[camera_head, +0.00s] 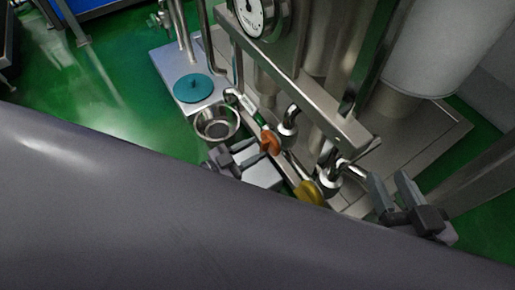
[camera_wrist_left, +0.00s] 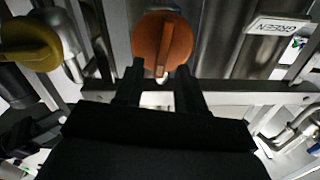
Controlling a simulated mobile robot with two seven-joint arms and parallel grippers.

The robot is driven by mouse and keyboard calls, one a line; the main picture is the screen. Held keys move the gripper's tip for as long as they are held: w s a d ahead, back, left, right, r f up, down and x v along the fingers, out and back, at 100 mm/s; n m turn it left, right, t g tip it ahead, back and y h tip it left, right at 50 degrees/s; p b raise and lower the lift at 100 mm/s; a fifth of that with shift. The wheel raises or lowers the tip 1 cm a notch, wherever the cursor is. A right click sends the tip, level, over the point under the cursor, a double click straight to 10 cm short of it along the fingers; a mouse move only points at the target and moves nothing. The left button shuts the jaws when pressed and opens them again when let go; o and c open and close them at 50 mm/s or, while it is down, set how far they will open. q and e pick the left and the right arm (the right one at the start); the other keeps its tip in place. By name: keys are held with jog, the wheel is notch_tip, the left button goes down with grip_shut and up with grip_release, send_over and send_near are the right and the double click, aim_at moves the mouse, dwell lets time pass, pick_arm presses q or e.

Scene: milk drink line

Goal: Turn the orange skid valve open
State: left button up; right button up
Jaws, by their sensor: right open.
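The orange skid valve (camera_head: 270,143) is a round knob with a raised ridge, on the pipework at the centre of the head view. In the left wrist view the orange valve (camera_wrist_left: 162,38) faces the camera, its ridge pointing down the picture. My left gripper (camera_head: 260,160) is close to it. The left gripper's dark fingers (camera_wrist_left: 160,72) are apart, one on each side of the ridge's lower end; I see gaps and cannot tell any contact. My right gripper (camera_head: 390,182) is open and empty, right of the yellow valve.
A yellow valve (camera_head: 310,192) sits nearby on the skid. A metal bowl (camera_head: 217,137) and a teal disc (camera_head: 194,88) lie left of the pipes. A pressure gauge (camera_head: 254,17) and a metal beam (camera_head: 300,82) stand above.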

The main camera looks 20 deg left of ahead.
pick_arm(q)
jog(key=shift+x, duration=0.9)
grip_shut()
jog(key=shift+w+a+n, duration=0.1)
jog(key=shift+a+n, duration=0.05)
jog(key=shift+n, duration=0.95)
grip_release()
